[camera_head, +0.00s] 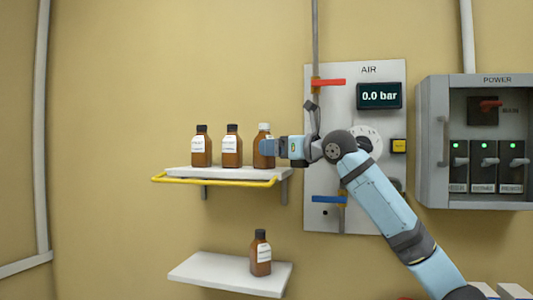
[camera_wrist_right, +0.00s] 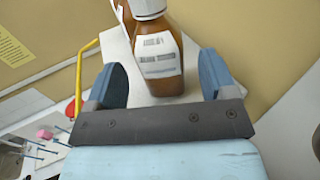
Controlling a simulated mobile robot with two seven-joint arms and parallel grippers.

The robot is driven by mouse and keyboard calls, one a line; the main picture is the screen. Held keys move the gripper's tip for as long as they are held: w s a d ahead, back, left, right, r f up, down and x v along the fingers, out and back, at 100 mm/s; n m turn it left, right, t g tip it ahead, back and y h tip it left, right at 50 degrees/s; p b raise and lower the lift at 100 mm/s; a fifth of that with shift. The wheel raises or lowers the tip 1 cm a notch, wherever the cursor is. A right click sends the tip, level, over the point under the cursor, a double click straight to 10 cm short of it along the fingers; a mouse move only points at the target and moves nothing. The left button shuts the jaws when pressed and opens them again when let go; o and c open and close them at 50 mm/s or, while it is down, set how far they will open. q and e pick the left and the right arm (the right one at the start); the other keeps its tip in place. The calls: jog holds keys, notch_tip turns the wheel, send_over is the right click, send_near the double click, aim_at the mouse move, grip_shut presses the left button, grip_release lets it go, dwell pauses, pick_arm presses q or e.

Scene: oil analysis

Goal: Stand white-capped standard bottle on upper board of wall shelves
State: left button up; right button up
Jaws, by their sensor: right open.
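The white-capped brown bottle (camera_head: 262,160) stands upright at the right end of the upper board (camera_head: 215,173) of the wall shelves. My right gripper (camera_head: 268,147) is at this bottle, coming from the right. In the right wrist view the bottle (camera_wrist_right: 160,62) with its white label stands between the two blue fingers of the open gripper (camera_wrist_right: 161,75), with a gap on each side. Its cap is partly cut off at the top edge there. My left gripper is not in view.
Two black-capped bottles (camera_head: 232,148) stand left of it on the upper board. A yellow rail (camera_head: 215,182) runs along the board's front. The lower board (camera_head: 215,274) holds another black-capped bottle (camera_head: 260,254). The AIR panel (camera_head: 375,120) with red (camera_head: 328,84) and blue handles is close to my right arm.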

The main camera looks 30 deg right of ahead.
jog(key=b+v, duration=0.2)
jog(key=v, duration=0.6)
jog(key=shift+s, duration=0.15)
